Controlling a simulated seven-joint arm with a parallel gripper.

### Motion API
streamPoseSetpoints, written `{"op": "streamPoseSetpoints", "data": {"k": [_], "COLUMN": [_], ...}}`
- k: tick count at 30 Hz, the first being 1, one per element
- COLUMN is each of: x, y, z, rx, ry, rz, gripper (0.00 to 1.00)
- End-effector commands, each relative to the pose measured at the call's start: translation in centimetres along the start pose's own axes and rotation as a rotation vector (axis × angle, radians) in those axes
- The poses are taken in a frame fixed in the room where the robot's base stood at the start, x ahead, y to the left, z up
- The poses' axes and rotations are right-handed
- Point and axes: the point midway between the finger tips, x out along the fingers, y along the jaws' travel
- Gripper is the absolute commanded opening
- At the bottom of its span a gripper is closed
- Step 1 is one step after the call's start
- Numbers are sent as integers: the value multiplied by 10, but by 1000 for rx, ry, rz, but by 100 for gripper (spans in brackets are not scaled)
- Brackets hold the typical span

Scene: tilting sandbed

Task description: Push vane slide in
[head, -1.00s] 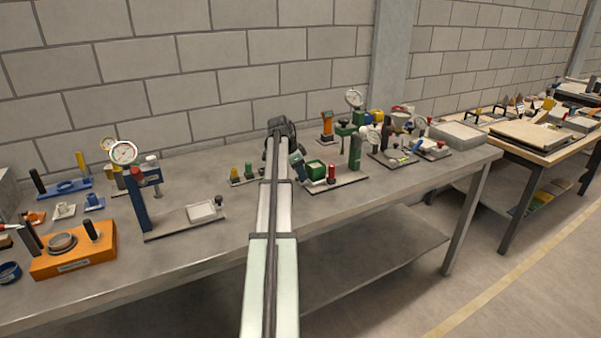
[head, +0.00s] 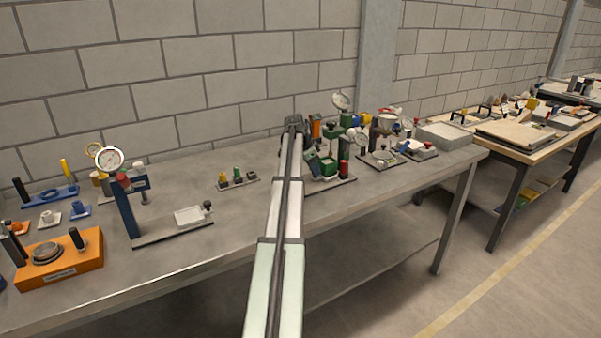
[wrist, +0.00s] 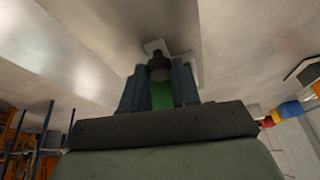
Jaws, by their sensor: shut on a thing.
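A green device stands on a dark base plate mid-bench, with a green box-like part (head: 326,166), a red post (head: 344,168) and a dark green stand (head: 356,143) at its right end. The green part and red post are close to the stand. I cannot tell which part is the vane slide. My gripper (wrist: 158,72) is shut on a green piece (wrist: 162,96) in the wrist view. A dark round knob shows between the fingertips. In the head view my arm partly hides the left side of the device.
A blue dial-gauge stand (head: 128,208) and an orange block (head: 62,262) are at left. A small rack (head: 238,180) of coloured pegs lies left of my arm. Other fixtures and a grey tray (head: 443,136) crowd the right. Bare bench lies in front.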

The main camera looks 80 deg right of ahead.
Motion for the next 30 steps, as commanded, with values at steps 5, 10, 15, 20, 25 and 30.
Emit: {"op": "streamPoseSetpoints", "data": {"k": [5, 10, 15, 20, 25, 30], "x": [3, 4, 4, 3, 3, -3], "y": [-3, -3, -3, -2, -2, -2], "z": [-9, -10, -10, -8, -8, -7], "rx": [0, 1, 1, 0, 0, 0], "ry": [2, 5, 5, 3, 2, 1], "rz": [-4, -4, -3, -2, -2, -3], "gripper": [0, 0, 41, 54, 54, 54]}}
